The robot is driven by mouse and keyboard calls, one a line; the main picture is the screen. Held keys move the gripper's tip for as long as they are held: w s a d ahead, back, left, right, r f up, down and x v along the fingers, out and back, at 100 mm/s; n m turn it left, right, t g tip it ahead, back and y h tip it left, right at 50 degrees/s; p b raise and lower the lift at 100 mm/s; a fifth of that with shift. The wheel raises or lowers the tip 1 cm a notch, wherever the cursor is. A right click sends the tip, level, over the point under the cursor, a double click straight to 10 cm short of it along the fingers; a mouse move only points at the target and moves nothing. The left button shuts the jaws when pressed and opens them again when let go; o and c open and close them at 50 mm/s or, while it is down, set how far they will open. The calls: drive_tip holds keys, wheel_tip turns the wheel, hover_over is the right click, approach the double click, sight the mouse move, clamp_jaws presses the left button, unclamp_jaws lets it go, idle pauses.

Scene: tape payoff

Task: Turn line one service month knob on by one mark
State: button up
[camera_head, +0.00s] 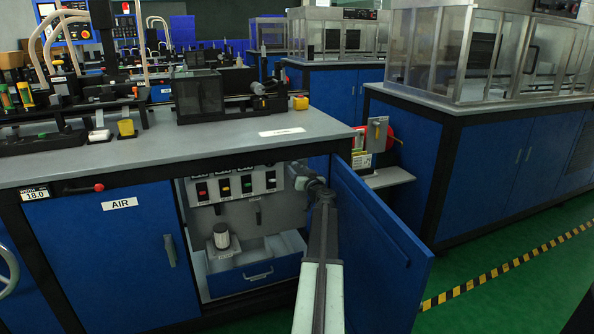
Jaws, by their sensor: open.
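An open cabinet under the grey bench holds a pale panel (234,187) with a row of dark switch plates bearing small coloured buttons. Dark labelled parts sit along its top edge, too small to read. I cannot tell which part is the line one service month knob. A short whitish cylinder on a square base (220,237) stands lower in the cabinet, above a blue drawer. My gripper (293,173) is at the panel's right edge, open, at the end of my arm. Its fingertips are small and partly merge with the dark background. No knob shows between them.
The blue cabinet door (380,255) stands open just right of my arm. The bench top (240,134) overhangs the opening. A closed door labelled AIR (119,203) is at left. Green floor (480,250) with a striped line lies at right.

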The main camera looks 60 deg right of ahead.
sight(295, 166)
drive_tip(key=x, duration=0.2)
drive_tip(key=shift+w+d, duration=0.15)
drive_tip(key=shift+w, duration=0.1)
clamp_jaws()
drive_tip(key=shift+s, duration=0.2)
drive_tip(key=shift+w, duration=0.15)
drive_tip(key=shift+m, duration=0.5)
drive_tip(key=m, duration=0.4)
drive_tip(key=shift+w+m, duration=0.1)
drive_tip(key=shift+m, duration=0.3)
drive_tip(key=m, duration=0.5)
drive_tip(key=shift+m, duration=0.4)
